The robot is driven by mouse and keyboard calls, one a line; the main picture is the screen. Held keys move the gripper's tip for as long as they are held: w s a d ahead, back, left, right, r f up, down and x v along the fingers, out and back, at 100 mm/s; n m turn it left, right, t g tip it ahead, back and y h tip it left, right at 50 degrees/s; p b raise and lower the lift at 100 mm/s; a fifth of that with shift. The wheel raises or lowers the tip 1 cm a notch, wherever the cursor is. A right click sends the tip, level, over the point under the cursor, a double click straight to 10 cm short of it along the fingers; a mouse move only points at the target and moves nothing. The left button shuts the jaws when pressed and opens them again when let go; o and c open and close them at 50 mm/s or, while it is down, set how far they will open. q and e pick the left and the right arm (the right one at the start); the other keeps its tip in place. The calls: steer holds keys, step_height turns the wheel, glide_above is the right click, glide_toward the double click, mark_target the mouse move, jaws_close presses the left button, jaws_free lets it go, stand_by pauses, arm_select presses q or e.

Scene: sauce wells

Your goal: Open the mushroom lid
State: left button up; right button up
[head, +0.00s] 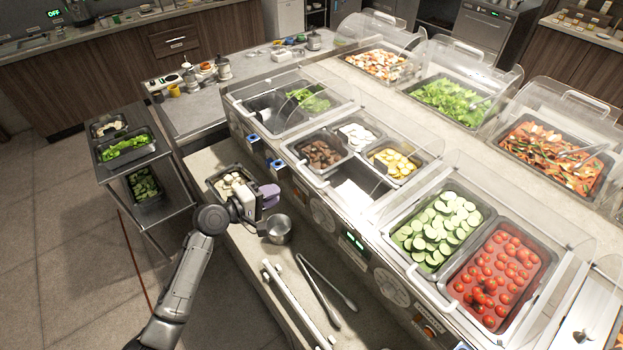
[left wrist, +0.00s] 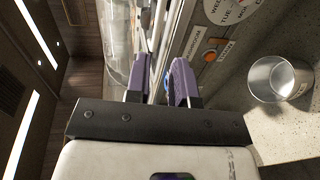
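My left gripper (head: 268,196) is beside the front panel of the serving counter, above the ledge. In the left wrist view its two purple fingers (left wrist: 160,80) stand apart, with a small blue part showing in the gap. Whether they touch it I cannot tell. A panel label reading MUSHROOM (left wrist: 193,42) is just beyond the right finger. A clear lid (left wrist: 116,45) rises left of the fingers. In the head view, clear covers stand over the wells, including the one with brown pieces (head: 322,154). Which cover is the mushroom lid is hard to tell. My right gripper is not in view.
A metal cup (head: 279,230) stands on the ledge close to my left gripper; it also shows in the left wrist view (left wrist: 280,79). A tray of pale pieces (head: 214,179) lies behind the gripper. Tongs (head: 322,290) lie nearer on the ledge. Blue tabs (head: 253,137) stick out of the panel.

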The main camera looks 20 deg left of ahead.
mark_target(310, 178)
arm_select(q)
steer(key=b+x, duration=0.1)
steer(key=x, duration=1.2)
steer(key=shift+c, duration=0.3)
jaws_close()
steer(key=shift+r, duration=0.1)
